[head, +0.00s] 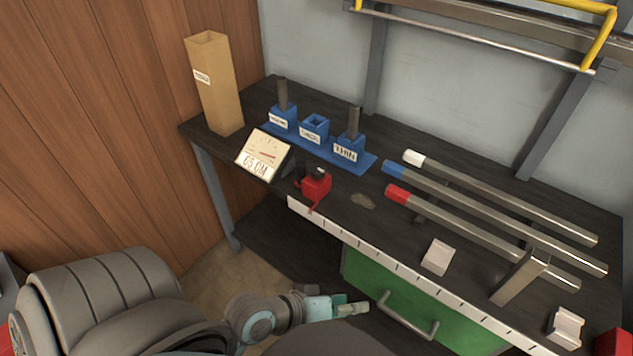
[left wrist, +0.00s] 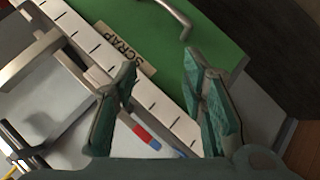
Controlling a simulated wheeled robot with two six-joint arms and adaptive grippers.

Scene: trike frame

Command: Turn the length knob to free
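A red block (head: 317,184) with a dark top and a thin red lever stands at the table's front left edge, beside a tilted gauge (head: 263,155). The gauge has a needle and a reading in CM. I cannot tell for sure which part is the length knob; no readable label names it. My left gripper (head: 352,308) is low in front of the green drawer, well apart from the red block and gauge. In the left wrist view the left gripper (left wrist: 160,82) has its fingers spread with nothing between them. My right gripper is not in view.
A blue holder (head: 368,163) with upright dark posts stands behind the gauge. Long metal bars with white, blue and red ends (head: 397,194) lie at the right. A white ruled strip (head: 370,254) runs along the front edge. A tall cardboard box (head: 215,90) stands back left.

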